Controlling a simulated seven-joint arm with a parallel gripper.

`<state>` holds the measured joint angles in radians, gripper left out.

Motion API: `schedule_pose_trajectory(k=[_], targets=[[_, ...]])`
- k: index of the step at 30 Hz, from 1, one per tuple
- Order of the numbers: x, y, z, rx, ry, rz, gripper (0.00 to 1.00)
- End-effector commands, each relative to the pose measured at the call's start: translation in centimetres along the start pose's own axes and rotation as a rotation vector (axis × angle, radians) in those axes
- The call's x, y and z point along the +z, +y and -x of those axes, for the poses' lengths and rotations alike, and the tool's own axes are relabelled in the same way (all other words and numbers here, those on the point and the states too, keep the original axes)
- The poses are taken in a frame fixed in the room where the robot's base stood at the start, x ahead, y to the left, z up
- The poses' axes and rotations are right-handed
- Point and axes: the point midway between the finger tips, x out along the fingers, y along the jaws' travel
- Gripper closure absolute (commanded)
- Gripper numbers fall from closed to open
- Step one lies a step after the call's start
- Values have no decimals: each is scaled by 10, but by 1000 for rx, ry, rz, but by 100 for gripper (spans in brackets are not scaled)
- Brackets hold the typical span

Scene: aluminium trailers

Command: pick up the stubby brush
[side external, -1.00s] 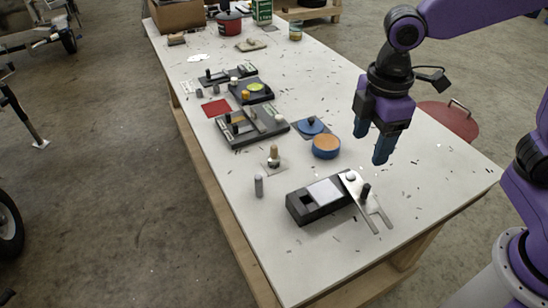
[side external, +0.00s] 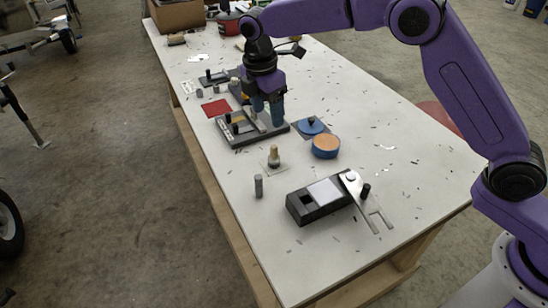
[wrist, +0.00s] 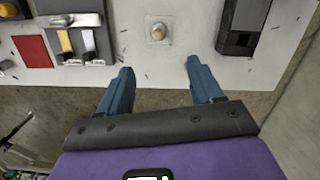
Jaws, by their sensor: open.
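A small upright piece with a tan knob-like top (side external: 273,157) stands on a pale square plate near the middle of the table; it looks like the stubby brush, but I cannot be sure. In the wrist view its round tan top (wrist: 158,32) lies beyond my fingertips, roughly centred between them. My gripper (side external: 267,118) points down over the dark tray, behind the tan-topped piece in the side view. Its blue fingers (wrist: 158,75) are apart with nothing between them.
The table's right side is mostly clear.

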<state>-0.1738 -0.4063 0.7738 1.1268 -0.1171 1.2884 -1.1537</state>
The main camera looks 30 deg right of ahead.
Motion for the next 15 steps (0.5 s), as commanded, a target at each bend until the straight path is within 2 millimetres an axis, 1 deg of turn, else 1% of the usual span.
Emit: schedule_pose_trajectory(k=[9,15], targets=[[1,-1,-59,-5,-2,-1,35],[1,-1,-94,-4,-1,-2,35]])
